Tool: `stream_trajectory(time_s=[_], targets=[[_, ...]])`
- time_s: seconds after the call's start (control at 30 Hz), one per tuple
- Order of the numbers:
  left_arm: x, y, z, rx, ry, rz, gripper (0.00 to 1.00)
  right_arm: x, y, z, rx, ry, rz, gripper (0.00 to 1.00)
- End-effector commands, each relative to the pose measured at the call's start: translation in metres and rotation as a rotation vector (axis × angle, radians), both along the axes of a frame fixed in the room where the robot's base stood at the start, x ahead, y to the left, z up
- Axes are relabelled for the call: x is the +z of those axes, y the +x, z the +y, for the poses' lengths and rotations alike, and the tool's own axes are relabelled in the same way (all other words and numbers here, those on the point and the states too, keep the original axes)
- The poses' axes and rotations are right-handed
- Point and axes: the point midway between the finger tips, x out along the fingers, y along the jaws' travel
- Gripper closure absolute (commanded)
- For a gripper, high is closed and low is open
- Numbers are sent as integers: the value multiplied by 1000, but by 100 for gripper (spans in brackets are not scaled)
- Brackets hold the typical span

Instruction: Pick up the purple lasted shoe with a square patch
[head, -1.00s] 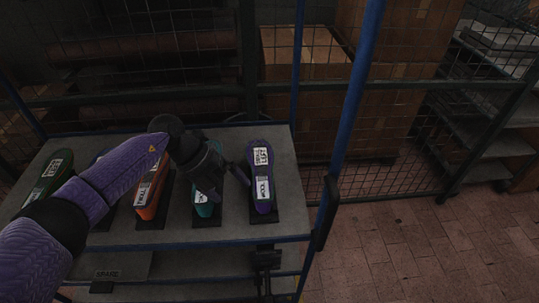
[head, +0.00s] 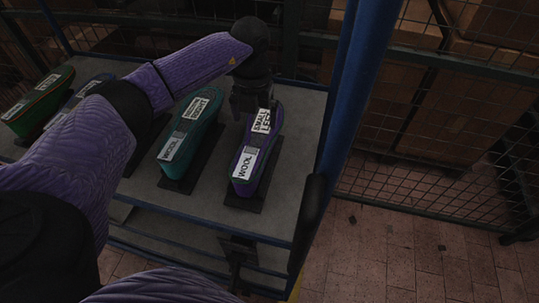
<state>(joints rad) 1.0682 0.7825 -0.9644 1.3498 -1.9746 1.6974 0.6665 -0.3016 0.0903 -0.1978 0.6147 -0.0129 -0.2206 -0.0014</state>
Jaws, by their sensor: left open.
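A purple lasted shoe (head: 258,152) lies sole up on a dark stand at the right end of the grey shelf. It carries white labels reading "SMALL LEFT" and "WOOL"; I cannot make out a square patch. My left gripper (head: 252,108) is open at the far end of this shoe, pointing down. I cannot tell whether its fingers touch the shoe or are around it. A dark blue or purple shoe (head: 92,84) stands further left, partly hidden by my arm. My right gripper is not in view.
A teal shoe (head: 190,135) stands just left of the purple one, and a green shoe (head: 38,100) at the far left. A blue post (head: 354,95) rises at the rack's right edge. Wire mesh (head: 430,165) and cardboard boxes (head: 465,110) are behind. Open brick floor lies to the right.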

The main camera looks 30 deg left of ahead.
Motion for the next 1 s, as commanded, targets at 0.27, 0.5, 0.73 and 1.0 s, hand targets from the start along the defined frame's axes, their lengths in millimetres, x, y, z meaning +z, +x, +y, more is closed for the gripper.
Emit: stream_trajectory(time_s=[0.27,0.5,0.73,1.0], targets=[[-48,0,0,0,-1,3,0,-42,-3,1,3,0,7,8],[-96,0,0,0,-1,4,0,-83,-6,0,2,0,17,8],[-102,0,0,0,-1,0,0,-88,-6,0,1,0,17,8],[-101,0,0,0,-1,0,47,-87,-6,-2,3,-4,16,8]])
